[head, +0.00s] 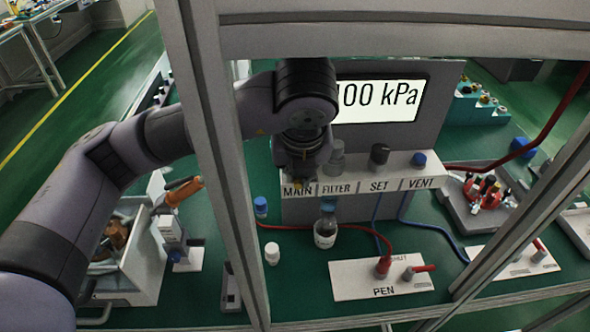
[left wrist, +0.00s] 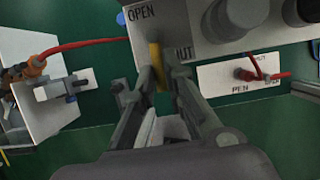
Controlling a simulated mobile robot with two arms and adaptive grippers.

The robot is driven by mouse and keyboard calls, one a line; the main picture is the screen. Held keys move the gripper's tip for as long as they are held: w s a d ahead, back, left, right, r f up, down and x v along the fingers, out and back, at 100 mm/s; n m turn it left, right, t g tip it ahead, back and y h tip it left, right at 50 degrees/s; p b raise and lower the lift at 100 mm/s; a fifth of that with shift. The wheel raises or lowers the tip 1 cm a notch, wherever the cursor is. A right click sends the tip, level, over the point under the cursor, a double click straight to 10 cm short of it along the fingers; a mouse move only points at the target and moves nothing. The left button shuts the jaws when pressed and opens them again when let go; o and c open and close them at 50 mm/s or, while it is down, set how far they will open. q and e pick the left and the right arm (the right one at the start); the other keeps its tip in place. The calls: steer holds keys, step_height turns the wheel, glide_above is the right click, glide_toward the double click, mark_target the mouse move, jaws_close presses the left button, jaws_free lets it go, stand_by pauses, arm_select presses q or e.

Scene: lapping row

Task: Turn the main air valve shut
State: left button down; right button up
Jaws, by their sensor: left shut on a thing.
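The main air valve is at the left end of the grey valve panel (head: 350,178), by the MAIN label (head: 297,190). My left gripper (head: 300,172) is over it and hides most of it in the head view. In the left wrist view the valve's yellow handle (left wrist: 156,62) stands between the fingers of my left gripper (left wrist: 160,78), which are shut on it. The handle points down the picture, between the OPEN label (left wrist: 141,12) and a partly hidden label ending in UT (left wrist: 183,53). My right gripper is not in view.
A bottle (head: 325,233) stands in front. Frame posts (head: 215,140) stand close to my arm.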

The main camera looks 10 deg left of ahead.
arm_select(q)
steer(key=shift+r, duration=0.1)
stand_by(0.3)
steer(key=c, duration=1.7)
jaws_free()
steer(key=shift+o, duration=0.3)
